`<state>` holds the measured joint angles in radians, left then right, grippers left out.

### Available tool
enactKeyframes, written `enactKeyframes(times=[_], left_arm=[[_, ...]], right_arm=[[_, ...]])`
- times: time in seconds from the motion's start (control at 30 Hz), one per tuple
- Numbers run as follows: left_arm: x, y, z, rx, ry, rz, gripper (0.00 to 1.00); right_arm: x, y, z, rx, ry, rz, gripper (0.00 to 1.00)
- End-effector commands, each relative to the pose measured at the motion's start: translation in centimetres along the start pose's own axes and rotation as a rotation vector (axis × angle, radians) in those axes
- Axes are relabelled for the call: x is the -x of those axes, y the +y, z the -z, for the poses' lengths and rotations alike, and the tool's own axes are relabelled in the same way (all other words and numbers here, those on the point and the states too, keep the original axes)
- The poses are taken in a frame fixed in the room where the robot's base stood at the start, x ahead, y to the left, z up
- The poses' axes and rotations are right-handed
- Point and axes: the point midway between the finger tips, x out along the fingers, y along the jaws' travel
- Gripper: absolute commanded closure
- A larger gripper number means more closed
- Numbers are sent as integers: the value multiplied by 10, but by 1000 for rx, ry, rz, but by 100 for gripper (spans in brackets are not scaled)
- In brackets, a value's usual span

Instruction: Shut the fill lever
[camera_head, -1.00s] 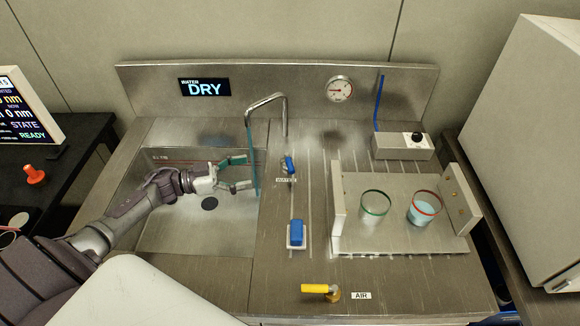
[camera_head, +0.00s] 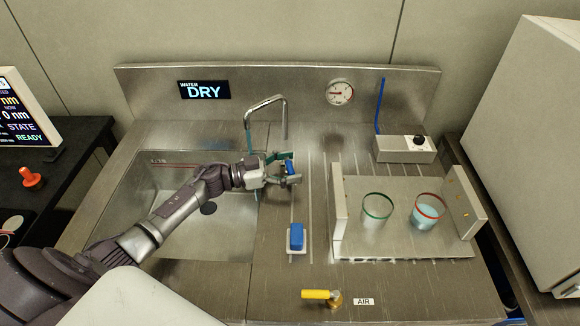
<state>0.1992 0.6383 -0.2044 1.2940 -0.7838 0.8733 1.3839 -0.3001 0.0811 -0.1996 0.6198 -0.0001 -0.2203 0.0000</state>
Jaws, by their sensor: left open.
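A small blue lever (camera_head: 290,165) stands on the steel deck to the right of the faucet (camera_head: 265,100), which arches over the sink (camera_head: 180,240). My left gripper (camera_head: 285,168) is open at the lever, one finger on its far side and one on its near side. I cannot tell whether the fingers touch it. The gripper hides the lever's base and the label by it. A bluish stream hangs below the faucet's left end, partly behind my gripper. My right gripper is not in view.
A display (camera_head: 204,90) reads WATER DRY. A blue block (camera_head: 296,236) and a yellow lever (camera_head: 316,294) by an AIR label (camera_head: 364,301) are nearer the front. A raised plate (camera_head: 400,240) at right holds a green-rimmed beaker (camera_head: 376,209) and a red-rimmed one (camera_head: 428,212).

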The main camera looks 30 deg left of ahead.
Motion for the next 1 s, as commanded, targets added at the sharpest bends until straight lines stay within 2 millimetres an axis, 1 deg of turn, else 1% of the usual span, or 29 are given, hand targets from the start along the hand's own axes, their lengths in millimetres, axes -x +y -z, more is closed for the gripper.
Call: enactKeyframes(times=[0.07, 0.4, 0.43, 0.5, 0.57, 0.7, 0.8, 0.9, 1.0], left_arm=[[0, 0, 0, 0, 0, 0, 21], [0, 0, 0, 0, 0, 0, 78], [0, 0, 0, 0, 0, 0, 81], [1, 0, -1, -1, 0, -7, 81], [1, -1, -3, -3, 1, -35, 81], [6, -3, -6, -6, 0, -153, 81], [8, -3, -6, -5, 1, -221, 81], [10, -2, -3, -2, 1, -263, 81], [11, -2, -1, -1, 1, -278, 80]], right_arm=[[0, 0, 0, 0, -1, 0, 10], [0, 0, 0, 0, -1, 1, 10], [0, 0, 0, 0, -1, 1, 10], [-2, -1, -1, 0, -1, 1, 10], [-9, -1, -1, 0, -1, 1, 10], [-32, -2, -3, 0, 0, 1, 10], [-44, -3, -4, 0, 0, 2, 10], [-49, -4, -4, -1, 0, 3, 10], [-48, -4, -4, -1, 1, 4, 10]])
